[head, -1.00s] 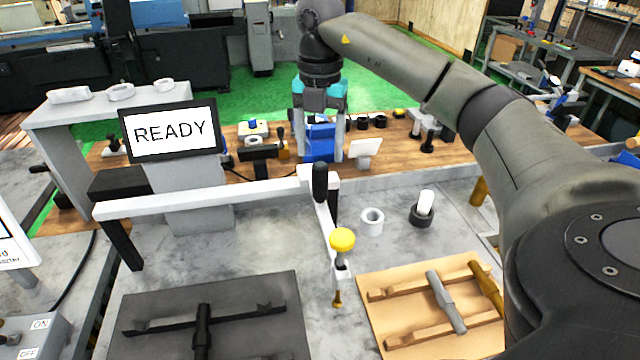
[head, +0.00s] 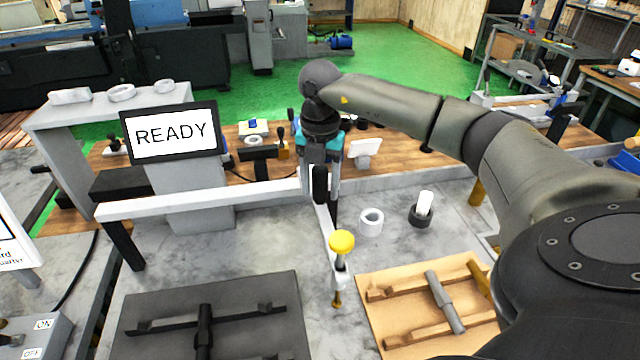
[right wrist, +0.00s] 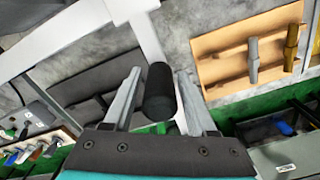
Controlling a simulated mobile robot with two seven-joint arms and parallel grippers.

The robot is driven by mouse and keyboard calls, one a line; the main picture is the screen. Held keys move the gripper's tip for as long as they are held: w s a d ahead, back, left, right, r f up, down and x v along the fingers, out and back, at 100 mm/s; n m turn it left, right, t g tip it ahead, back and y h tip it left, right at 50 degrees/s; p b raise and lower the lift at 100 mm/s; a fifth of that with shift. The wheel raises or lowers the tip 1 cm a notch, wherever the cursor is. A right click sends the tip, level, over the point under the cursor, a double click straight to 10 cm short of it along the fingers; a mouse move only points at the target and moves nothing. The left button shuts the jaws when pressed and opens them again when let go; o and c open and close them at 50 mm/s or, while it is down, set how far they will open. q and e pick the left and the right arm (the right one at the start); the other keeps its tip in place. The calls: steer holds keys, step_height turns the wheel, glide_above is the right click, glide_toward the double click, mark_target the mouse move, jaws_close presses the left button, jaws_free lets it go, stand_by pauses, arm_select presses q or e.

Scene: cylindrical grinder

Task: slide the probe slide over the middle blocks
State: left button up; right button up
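The probe slide is a white arm (head: 327,232) at the right part of a long white rail (head: 200,203). It has an upright black handle (head: 320,184) and a yellow-topped probe (head: 342,242) at its front end. My right gripper (head: 320,192) is lowered over the handle. In the right wrist view the handle (right wrist: 158,92) stands between the two open fingers (right wrist: 157,100), with a gap visible at its sides. I cannot make out which blocks are the middle ones. My left gripper is not in view.
A dark plate (head: 140,320) with a black bar lies at the front left. A wooden tray (head: 385,335) with metal shafts lies at the front right. A white ring (head: 371,221) and a dark cup (head: 420,215) stand behind it. A READY screen (head: 170,132) stands behind the rail.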

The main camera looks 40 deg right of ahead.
jaws_close()
stand_by(1.1)
